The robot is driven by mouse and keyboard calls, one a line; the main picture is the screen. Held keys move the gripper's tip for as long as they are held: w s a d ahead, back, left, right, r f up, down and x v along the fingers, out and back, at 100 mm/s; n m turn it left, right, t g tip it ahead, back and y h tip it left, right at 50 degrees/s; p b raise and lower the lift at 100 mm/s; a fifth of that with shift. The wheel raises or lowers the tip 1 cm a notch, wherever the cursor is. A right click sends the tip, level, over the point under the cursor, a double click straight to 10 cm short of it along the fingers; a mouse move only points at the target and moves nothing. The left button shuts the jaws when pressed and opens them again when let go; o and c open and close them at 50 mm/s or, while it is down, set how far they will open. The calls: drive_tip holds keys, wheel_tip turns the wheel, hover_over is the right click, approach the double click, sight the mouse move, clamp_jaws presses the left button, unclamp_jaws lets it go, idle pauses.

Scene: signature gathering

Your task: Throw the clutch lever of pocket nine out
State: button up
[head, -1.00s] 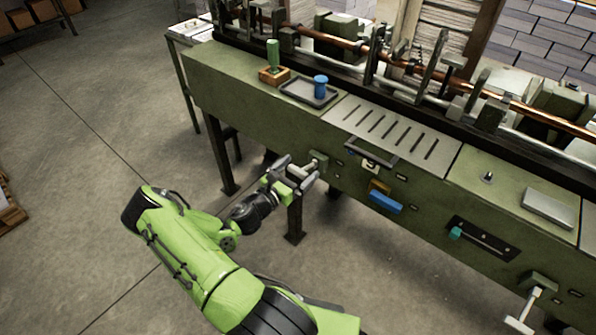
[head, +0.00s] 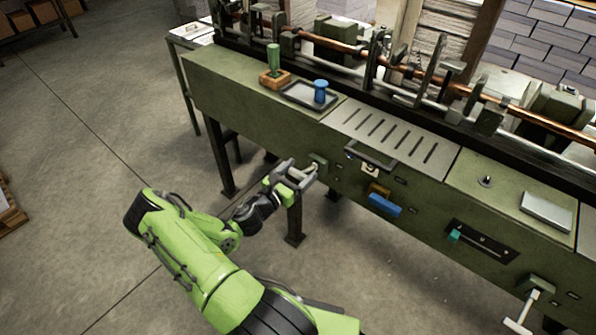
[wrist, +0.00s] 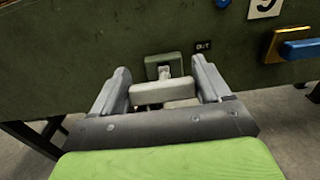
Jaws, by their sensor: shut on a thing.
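The clutch lever (wrist: 163,91) is a pale crossbar handle on a short stem. It comes out of a small green block (wrist: 160,62) on the front of the green machine. A number 9 plate (wrist: 264,8) is up and to the right of it, and a small dark OUT label (wrist: 203,45) is just right of the block. My gripper (head: 308,172) is at the machine front, left of the 9 plate. In the wrist view its two grey fingers close on the ends of the crossbar. In the head view the fingers largely hide the lever.
A blue handle (head: 385,204) on a brass mount juts from the front to the right. A second T-handled lever (head: 520,316) stands at the lower right. A drawer-like dark pull (head: 372,155) is above the 9 plate.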

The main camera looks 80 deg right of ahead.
drive_tip(key=shift+d+r, duration=0.2)
drive_tip(key=shift+r, duration=0.3)
drive_tip(key=o, duration=1.4)
drive_tip(key=shift+s+f, duration=0.1)
drive_tip(key=p+v, duration=0.1)
drive_tip(key=v, duration=1.4)
drive_tip(key=shift+w+a+f+p, duration=0.15)
drive_tip(key=shift+w+a+p, duration=0.05)
drive_tip(key=shift+a+p, duration=0.15)
